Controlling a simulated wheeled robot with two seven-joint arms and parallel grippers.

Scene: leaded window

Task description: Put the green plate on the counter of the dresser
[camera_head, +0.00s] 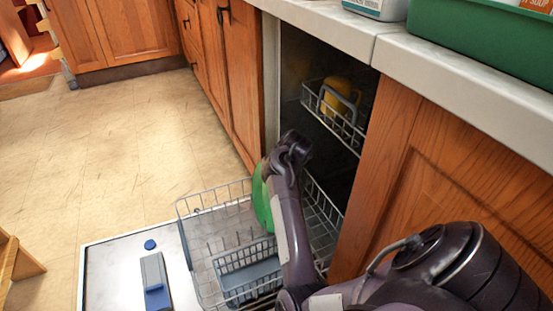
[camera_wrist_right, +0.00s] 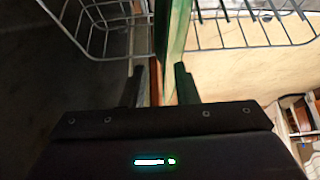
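The green plate (camera_head: 262,198) stands on edge in the lower rack (camera_head: 213,190) of the open dishwasher, partly hidden behind my right arm. In the right wrist view, the plate (camera_wrist_right: 179,30) shows nearly edge-on, just beyond and close to the right-hand finger. My right gripper (camera_wrist_right: 158,70) has its fingers apart, with a gap between them; I cannot tell whether a finger touches the plate. In the head view my right wrist hides its fingers. My left gripper is not in view. The dresser cannot be made out.
The upper rack (camera_head: 345,125) holds a yellow item (camera_head: 340,95). The open dishwasher door (camera_head: 120,260) lies low over the floor (camera_head: 110,140). A cutlery basket (camera_head: 248,275) sits in the lower rack. The pale counter (camera_head: 470,85) above carries a green box (camera_head: 490,40).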

